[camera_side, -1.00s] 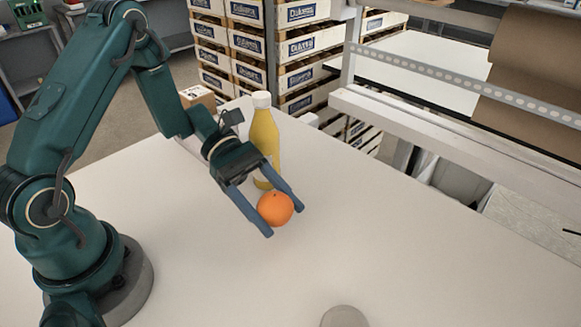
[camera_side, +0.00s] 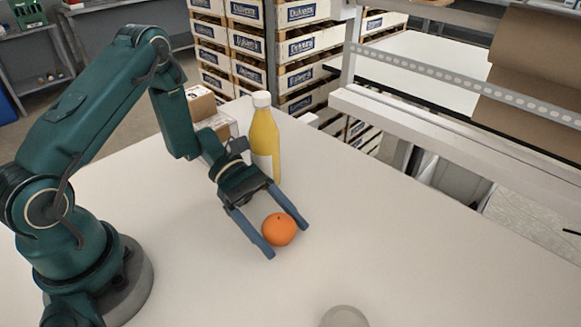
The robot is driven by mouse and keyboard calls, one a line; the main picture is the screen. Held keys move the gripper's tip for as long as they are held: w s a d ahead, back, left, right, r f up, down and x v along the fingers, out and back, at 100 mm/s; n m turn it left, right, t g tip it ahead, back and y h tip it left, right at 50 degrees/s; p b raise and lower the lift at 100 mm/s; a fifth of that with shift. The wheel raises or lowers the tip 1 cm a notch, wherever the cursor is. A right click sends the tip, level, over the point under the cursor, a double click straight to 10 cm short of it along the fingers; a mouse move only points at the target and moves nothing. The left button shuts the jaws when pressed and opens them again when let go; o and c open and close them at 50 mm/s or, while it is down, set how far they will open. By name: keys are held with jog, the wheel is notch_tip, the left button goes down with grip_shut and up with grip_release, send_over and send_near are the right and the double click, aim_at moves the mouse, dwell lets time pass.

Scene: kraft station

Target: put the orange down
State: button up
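The orange (camera_side: 279,230) is at the middle of the white table, between the two blue fingers of my gripper (camera_side: 287,241). It appears to rest on the tabletop. The fingers are spread a little wider than the orange, with a thin gap showing beside it, so my gripper looks open around it. The fingers point down and toward the front right. The underside of the orange and its contact with the table are hard to make out.
A yellow bottle (camera_side: 264,140) with a white cap stands just behind my gripper. Cardboard boxes (camera_side: 207,112) stand at the table's back edge. A pale round object (camera_side: 344,317) is at the front edge. The white table (camera_side: 420,250) is clear to the right.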

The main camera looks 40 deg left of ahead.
jog(key=shift+r, duration=0.15)
jog(key=shift+a+r, duration=0.15)
jog(key=shift+a, duration=0.2)
jog(key=v, duration=1)
jog(key=shift+a, duration=0.2)
jog(key=shift+a+r, duration=0.25)
jog(key=shift+a, duration=0.1)
jog(key=s+d+r+m+t+y, duration=0.3)
jog(key=s+r+m+y, duration=0.7)
jog(key=m, duration=0.8)
jog(key=r+t+y, duration=0.1)
jog(key=t+y, duration=0.1)
jog(key=y, duration=0.1)
jog(key=shift+t, duration=0.3)
jog(key=shift+s+r, duration=0.1)
jog(key=shift+r, duration=0.05)
